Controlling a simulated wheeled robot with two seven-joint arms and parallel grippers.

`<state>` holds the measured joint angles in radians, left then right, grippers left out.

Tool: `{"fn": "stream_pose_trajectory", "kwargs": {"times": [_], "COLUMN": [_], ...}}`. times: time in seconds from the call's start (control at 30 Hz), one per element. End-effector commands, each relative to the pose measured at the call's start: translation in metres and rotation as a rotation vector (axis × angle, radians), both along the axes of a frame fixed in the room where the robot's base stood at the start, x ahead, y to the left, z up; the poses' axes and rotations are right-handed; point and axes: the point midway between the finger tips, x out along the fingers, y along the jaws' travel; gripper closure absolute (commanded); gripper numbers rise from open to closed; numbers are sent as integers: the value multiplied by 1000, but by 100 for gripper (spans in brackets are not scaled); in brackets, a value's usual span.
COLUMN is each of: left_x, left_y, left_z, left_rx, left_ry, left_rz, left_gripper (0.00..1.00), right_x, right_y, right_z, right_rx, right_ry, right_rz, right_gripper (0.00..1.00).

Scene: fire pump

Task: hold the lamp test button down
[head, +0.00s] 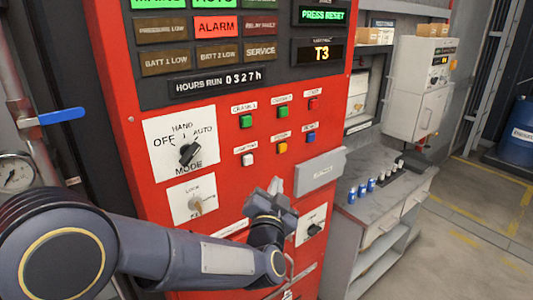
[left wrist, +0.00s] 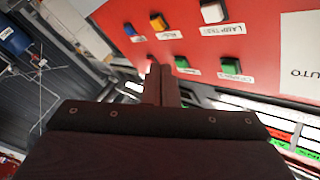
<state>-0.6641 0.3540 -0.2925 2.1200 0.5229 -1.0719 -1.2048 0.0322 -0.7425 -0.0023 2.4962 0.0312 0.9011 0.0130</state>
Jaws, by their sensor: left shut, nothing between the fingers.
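The lamp test button is the square white button (head: 248,159) at the lower left of the button group on the red panel. In the left wrist view the white button (left wrist: 213,12) is at the top, labelled LAMP TEST. My left gripper (head: 275,187) is shut and empty, below and to the right of the white button in the head view. Its closed fingers (left wrist: 160,80) show in the left wrist view, apart from the white button. The button's face is not covered. My right gripper is not in view.
Close by are a yellow button (head: 282,147), a blue button (head: 311,138), green and red buttons, and a mode knob (head: 189,152). A grey box (head: 320,172) juts out right of my gripper. A lit ALARM tile (head: 216,26) is above. A grey bench (head: 375,205) stands at right.

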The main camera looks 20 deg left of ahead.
Motion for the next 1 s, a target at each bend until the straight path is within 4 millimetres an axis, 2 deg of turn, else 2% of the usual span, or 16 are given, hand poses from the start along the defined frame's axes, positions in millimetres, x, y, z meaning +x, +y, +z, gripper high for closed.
{"fn": "stream_pose_trajectory", "kwargs": {"times": [0.53, 1.0], "left_x": [4, 41], "left_y": [3, 51], "left_z": [3, 1], "left_rx": [23, 24], "left_ry": [-20, -20], "left_rz": [19, 20], "left_gripper": [100, 100], "right_x": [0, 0], "right_y": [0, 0], "right_z": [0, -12], "right_rx": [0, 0], "right_ry": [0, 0], "right_rz": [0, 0], "right_gripper": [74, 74]}}
